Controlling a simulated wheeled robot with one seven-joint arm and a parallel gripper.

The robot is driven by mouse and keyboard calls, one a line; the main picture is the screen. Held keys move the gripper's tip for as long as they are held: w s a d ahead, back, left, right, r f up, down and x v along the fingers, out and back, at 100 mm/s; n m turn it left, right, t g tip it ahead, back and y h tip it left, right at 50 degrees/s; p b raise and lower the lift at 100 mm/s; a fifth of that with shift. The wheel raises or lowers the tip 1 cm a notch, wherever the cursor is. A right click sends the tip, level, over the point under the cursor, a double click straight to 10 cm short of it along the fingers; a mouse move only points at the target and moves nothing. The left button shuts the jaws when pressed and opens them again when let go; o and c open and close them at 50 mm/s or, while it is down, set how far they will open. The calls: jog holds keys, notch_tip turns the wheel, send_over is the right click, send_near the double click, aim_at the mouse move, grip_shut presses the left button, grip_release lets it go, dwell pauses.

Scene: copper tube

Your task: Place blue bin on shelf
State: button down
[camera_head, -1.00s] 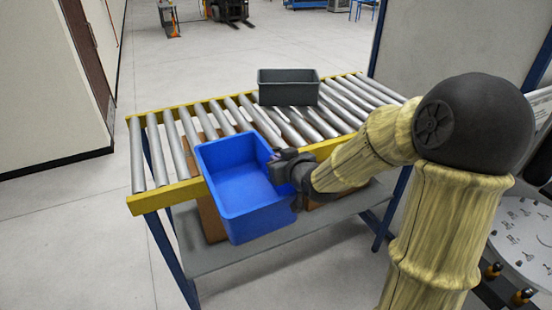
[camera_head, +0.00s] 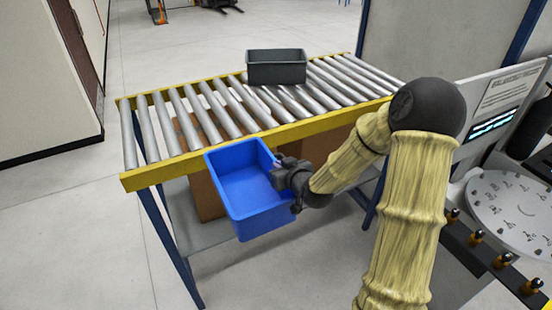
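The blue bin (camera_head: 247,192) is an open, empty tub, held in front of the roller conveyor's near yellow rail. My gripper (camera_head: 283,176) is at the bin's right wall and appears shut on its rim; the fingertips are partly hidden. The bin is roughly upright and covers part of the lower shelf behind it. The grey lower shelf (camera_head: 198,233) lies under the rollers, with brown cardboard boxes (camera_head: 196,165) standing on it.
A dark grey bin (camera_head: 276,70) sits on the conveyor rollers (camera_head: 190,113). The yellow rail (camera_head: 160,172) and a blue leg (camera_head: 172,240) bound the near left. A machine with a round plate (camera_head: 515,205) stands at right. Floor at left is clear.

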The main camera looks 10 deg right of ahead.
aim_at(285, 194)
jog(key=shift+m+h, duration=0.4)
jog(key=shift+m, duration=0.1)
jog(key=f, duration=0.3)
jog(key=d+f+b, duration=0.1)
jog(key=f, duration=0.3)
jog(key=d+f, duration=0.1)
jog(key=f, duration=0.3)
jog(key=shift+s+f, duration=0.2)
jog(key=shift+f, duration=0.05)
jog(key=s+f+m+h+b, duration=0.1)
jog(key=s+f, duration=0.4)
jog(key=f, duration=0.7)
jog(key=s+f+m+h+b, duration=0.1)
jog(key=s+f+b, duration=0.1)
jog(key=s+f, duration=0.4)
notch_tip(285, 194, down, 6)
jog(key=shift+s+r+h, duration=0.1)
jog(key=shift+s+h, duration=0.2)
jog(key=shift+h, duration=0.1)
jog(key=shift+a, duration=0.15)
